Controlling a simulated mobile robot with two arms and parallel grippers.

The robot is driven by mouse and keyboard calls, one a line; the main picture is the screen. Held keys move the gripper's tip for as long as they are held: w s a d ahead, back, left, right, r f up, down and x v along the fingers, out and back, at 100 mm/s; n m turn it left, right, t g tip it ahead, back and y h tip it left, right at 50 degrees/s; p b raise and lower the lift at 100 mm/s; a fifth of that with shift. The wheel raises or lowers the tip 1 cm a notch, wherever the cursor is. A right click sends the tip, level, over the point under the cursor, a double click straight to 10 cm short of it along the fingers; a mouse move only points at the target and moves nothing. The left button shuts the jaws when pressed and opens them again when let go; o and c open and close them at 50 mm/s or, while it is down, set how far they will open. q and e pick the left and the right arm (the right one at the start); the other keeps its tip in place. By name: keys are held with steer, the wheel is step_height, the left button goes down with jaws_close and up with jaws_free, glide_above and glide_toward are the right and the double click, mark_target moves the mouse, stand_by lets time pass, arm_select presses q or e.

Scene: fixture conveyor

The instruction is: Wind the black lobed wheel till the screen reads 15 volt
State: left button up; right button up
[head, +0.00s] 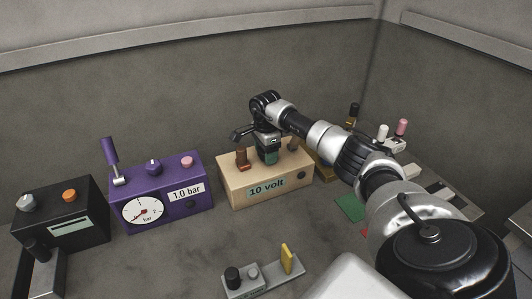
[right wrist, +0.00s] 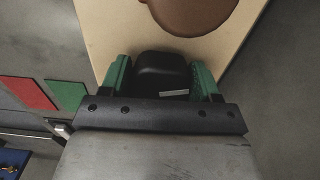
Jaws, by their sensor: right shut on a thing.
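A beige box (head: 232,194) stands on the bench in the middle of the head view. The screen on its front (head: 266,188) reads "10 volt". My right gripper (head: 268,157) points down at the top of this box. In the right wrist view the black lobed wheel (right wrist: 162,70) sits between the green fingers of my right gripper (right wrist: 161,78), which is shut on it. A pale mark shows on the wheel. In the head view the gripper hides the wheel. My left gripper is not in view.
A brown knob (head: 242,158) stands on the box close beside the gripper; it also shows in the right wrist view (right wrist: 190,12). A purple box (head: 180,208) with a gauge and a black box (head: 88,216) stand to the left. A grey fixture (head: 262,281) lies in front.

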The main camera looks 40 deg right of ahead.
steer(key=m, duration=0.2)
steer(key=shift+w+m+b, duration=0.1)
steer(key=shift+m+b, duration=0.2)
steer(key=shift+m, duration=0.1)
steer(key=m, duration=0.3)
steer(key=shift+d+m, duration=0.1)
steer(key=shift+m, duration=0.2)
steer(key=m, duration=0.3)
steer(key=shift+w+d+r+m, duration=0.1)
steer(key=shift+m, duration=0.2)
steer(key=m, duration=0.3)
steer(key=shift+m, duration=0.4)
steer(key=m+p, duration=0.1)
steer(key=m, duration=0.2)
steer(key=shift+d+m, duration=0.15)
steer(key=shift+m, duration=0.15)
steer(key=m+p, duration=0.1)
steer(key=m, duration=0.2)
steer(key=shift+d+r+m, duration=0.1)
steer(key=shift+m, duration=0.2)
steer(key=m+p, duration=0.1)
steer(key=m, duration=0.2)
steer(key=shift+d+m, duration=0.1)
steer(key=shift+m, duration=0.2)
steer(key=shift+m+p, duration=0.8)
steer(key=shift+m, duration=0.7)
